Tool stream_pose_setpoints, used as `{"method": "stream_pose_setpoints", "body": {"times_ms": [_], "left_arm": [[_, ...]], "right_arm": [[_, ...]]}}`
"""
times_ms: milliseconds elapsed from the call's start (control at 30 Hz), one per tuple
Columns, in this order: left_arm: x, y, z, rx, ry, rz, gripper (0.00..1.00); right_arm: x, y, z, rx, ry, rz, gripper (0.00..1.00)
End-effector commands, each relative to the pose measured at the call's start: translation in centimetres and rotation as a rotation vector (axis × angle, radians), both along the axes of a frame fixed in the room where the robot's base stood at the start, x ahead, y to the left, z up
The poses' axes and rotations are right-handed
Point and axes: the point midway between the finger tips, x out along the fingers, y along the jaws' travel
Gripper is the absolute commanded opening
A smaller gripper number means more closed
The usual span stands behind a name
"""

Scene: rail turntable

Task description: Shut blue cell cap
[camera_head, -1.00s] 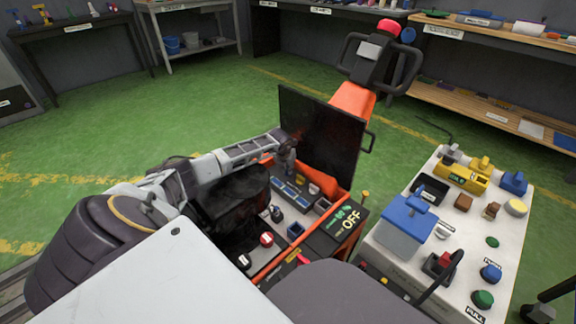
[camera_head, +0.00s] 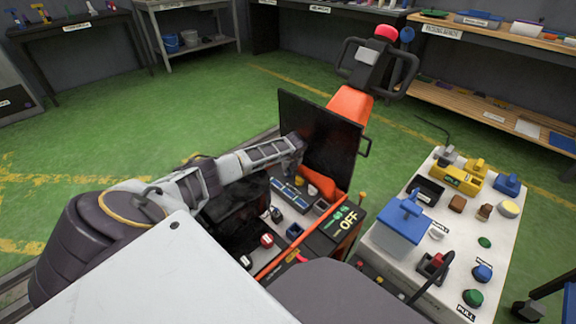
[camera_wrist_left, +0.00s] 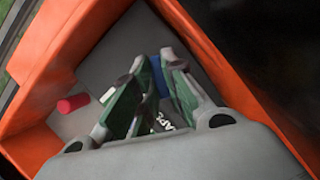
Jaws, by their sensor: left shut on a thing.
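My left gripper (camera_head: 296,150) reaches into the orange machine, near its upright black panel. In the left wrist view its two fingers (camera_wrist_left: 163,72) are shut on a small blue piece, which looks like the blue cell cap (camera_wrist_left: 157,74). The fingers hide most of the cap, so I cannot tell how far it is shut. A dark strip with several blue parts (camera_head: 290,194) lies in the machine's bay, below the gripper in the head view. My right gripper is not in view.
The black panel (camera_head: 318,135) stands close beside my left gripper. A white bench (camera_head: 460,215) with a blue-lidded box (camera_head: 401,222) and several knobs is at the right.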

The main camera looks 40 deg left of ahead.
Motion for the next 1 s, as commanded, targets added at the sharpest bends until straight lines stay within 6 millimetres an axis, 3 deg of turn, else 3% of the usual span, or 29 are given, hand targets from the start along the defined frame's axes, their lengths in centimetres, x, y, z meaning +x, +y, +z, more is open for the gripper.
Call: {"method": "stream_pose_setpoints", "body": {"times_ms": [267, 500, 1000], "left_arm": [[0.3, -0.3, 0.0, -0.003, -0.001, 0.212, 0.00], [0.3, -0.3, -0.1, -0.003, -0.002, 0.368, 0.00], [0.4, -0.3, 0.0, -0.004, -0.002, 0.474, 0.00]], "right_arm": [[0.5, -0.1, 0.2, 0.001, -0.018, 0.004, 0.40], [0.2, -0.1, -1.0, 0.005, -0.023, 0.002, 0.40], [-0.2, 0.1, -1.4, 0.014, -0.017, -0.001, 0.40]]}}
